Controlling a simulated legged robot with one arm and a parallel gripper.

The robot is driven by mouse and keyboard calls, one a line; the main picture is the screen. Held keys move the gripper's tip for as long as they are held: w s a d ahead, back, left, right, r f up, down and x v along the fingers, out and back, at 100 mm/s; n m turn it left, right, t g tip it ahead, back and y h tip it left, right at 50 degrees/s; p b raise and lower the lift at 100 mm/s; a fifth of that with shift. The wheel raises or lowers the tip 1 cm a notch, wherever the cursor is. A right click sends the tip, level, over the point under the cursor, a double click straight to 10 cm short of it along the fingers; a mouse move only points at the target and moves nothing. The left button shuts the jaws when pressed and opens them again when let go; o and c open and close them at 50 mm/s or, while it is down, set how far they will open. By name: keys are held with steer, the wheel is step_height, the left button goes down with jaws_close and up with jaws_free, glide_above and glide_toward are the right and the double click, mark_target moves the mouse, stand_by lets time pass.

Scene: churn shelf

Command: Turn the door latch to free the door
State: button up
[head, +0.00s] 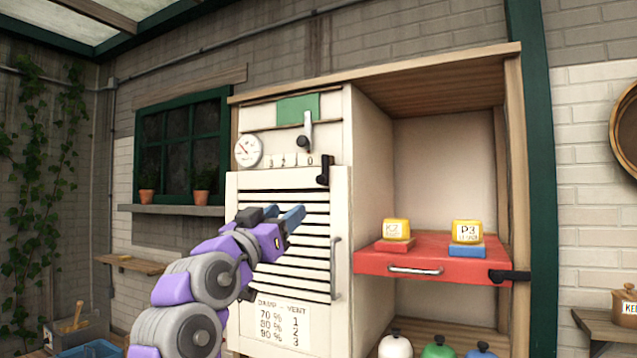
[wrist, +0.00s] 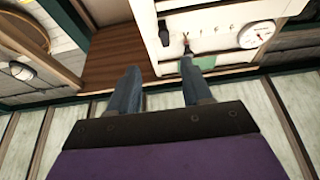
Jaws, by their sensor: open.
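The door latch (head: 323,171) is a small black handle at the top right corner of the white louvred door (head: 240,215). It stands upright, its lower part over the door's edge. In the wrist view the scene appears upside down and the black latch (wrist: 164,35) shows beyond my fingers. My gripper (head: 284,216) is open and empty in front of the louvres, below and left of the latch and apart from it. In the wrist view my gripper (wrist: 160,78) shows two spread blue-grey fingers with nothing between them.
Above the door are a dial gauge (head: 248,151) and a lever (head: 307,130) over a number scale. To the right, a red drawer (head: 430,258) carries two labelled blocks and has a black catch (head: 510,276). The door has a vertical handle (head: 335,268).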

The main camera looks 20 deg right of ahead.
steer(key=p, duration=0.6)
glide_toward(319, 180)
steer(key=x, duration=0.7)
steer(key=shift+d+f, duration=0.1)
steer(key=shift+d, duration=0.5)
steer(key=shift+w+d+r, duration=0.25)
steer(key=shift+w+r, duration=0.2)
steer(key=shift+w, duration=0.2)
steer(key=shift+d, duration=0.45)
steer(key=shift+c, duration=2)
steer(key=shift+a, duration=0.5)
steer(key=c, duration=0.3)
jaws_close()
